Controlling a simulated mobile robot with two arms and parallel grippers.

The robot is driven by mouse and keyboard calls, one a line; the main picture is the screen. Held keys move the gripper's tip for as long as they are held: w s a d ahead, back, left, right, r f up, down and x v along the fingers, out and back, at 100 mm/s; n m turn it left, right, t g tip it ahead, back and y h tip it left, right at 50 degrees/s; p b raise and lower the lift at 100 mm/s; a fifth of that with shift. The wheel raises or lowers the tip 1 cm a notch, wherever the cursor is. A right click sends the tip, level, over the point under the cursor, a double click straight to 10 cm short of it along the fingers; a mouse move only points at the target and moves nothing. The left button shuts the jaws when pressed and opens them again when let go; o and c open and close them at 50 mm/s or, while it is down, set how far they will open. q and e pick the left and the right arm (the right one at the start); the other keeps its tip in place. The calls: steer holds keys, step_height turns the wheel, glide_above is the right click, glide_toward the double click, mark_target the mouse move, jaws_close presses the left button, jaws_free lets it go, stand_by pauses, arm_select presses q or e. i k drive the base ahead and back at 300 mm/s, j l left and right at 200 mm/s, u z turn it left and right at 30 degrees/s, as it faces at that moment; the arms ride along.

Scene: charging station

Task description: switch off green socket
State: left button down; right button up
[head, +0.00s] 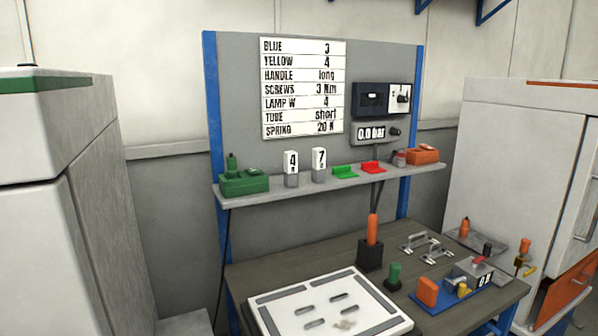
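A green socket box (245,184) sits at the left end of the shelf. A darker green upright piece (231,163) stands on its left part. A dark cable (226,245) hangs below the shelf's left end. Neither of my grippers is in view.
The grey shelf (325,184) also holds two number blocks, green and red pieces, and an orange box (422,154). Below, the workbench (285,265) carries a white panel (330,304), tools and a blue-based device (455,299). Cabinets flank both sides.

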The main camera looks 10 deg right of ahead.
mark_target(252, 171)
steer(key=i+l, duration=0.15)
steer(key=l, duration=0.2)
steer(key=i+l, duration=0.15)
steer(key=l, duration=0.2)
steer(key=i+l, duration=0.15)
steer(key=l, duration=0.15)
steer(key=i+l, duration=0.15)
steer(key=l, duration=0.2)
steer(key=u, duration=1.9)
